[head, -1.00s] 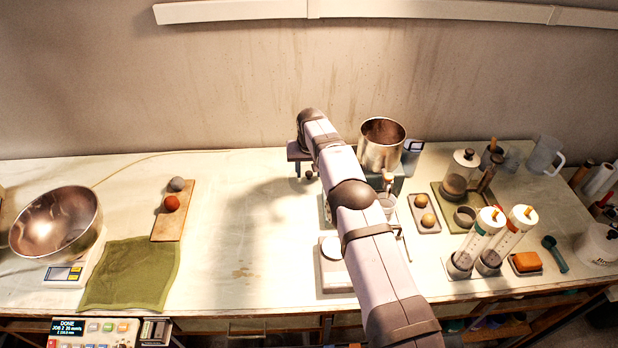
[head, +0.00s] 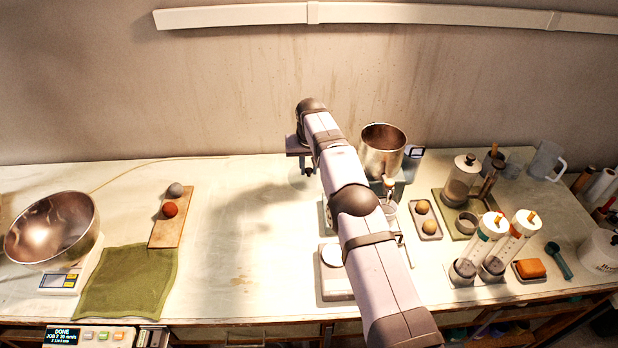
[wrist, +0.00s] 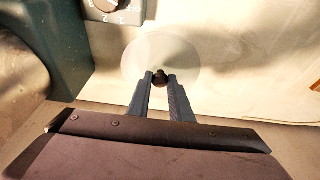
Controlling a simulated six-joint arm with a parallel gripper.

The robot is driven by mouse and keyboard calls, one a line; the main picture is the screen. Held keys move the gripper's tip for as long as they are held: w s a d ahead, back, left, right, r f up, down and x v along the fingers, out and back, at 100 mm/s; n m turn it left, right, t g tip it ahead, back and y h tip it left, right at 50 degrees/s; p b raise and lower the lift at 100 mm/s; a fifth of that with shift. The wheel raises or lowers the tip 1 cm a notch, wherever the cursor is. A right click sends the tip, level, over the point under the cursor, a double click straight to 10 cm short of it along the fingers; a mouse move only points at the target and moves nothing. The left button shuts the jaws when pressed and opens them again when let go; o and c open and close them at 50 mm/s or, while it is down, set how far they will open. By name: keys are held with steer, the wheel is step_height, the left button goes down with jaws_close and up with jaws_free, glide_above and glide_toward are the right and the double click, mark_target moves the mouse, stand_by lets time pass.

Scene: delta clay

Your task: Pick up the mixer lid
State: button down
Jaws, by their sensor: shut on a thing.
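The mixer lid (wrist: 183,62) is a clear round disc with a small dark knob at its centre. In the wrist view my gripper (wrist: 160,78) is shut on that knob, and the disc spreads out beyond the fingertips. In the head view my gripper (head: 307,170) hangs over the back middle of the table, left of the mixer. The clear disc is hard to make out there. The mixer's metal bowl (head: 382,150) stands open at the top. My arm hides part of the mixer.
The mixer's dark green body (wrist: 65,45) and a dial (wrist: 112,8) are close by in the wrist view. Clear cylinders (head: 480,245) stand at the right. The table left of my gripper is clear up to a wooden board (head: 165,232).

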mark_target(311, 170)
step_height(311, 170, up, 6)
steer(key=p, duration=0.3)
steer(key=shift+p, duration=0.4)
steer(key=shift+d, duration=0.1)
steer(key=shift+d+r, duration=0.25)
steer(key=shift+r, duration=0.05)
steer(key=s+d+r+n+p, duration=0.2)
steer(key=s+d+r+p, duration=0.3)
steer(key=s+d+r, duration=0.7)
steer(key=w+d+r+m+p, duration=0.4)
steer(key=w+d, duration=0.3)
steer(key=w, duration=0.2)
steer(key=shift+w+d+r+m+h+p, duration=0.25)
steer(key=shift+d+r+m+h+p, duration=0.15)
steer(key=shift+r+m, duration=0.15)
